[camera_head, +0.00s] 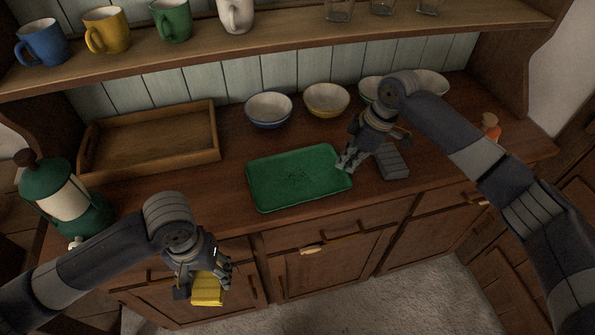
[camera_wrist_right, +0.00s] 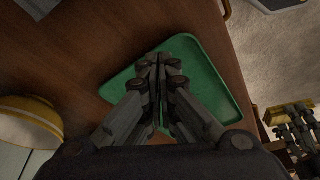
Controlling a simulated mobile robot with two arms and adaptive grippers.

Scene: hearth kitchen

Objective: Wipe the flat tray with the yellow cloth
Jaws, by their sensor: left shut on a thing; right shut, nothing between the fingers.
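The flat green tray (camera_head: 297,190) lies on the wooden counter near its front edge, with dark specks around its middle. The yellow cloth (camera_head: 207,290) is held by my left gripper (camera_head: 206,276), which is shut on it in front of and below the counter edge, left of the tray. My right gripper (camera_head: 343,167) is shut and empty at the tray's right end. In the right wrist view its closed fingers (camera_wrist_right: 158,58) cover part of the tray (camera_wrist_right: 205,65); whether they touch it I cannot tell. The cloth also shows there at the right edge (camera_wrist_right: 288,110).
Several bowls stand behind the tray, including a blue-rimmed one (camera_head: 268,109) and a yellow one (camera_head: 326,99). A grey block (camera_head: 391,162) lies right of the green tray. Mugs line the shelf above.

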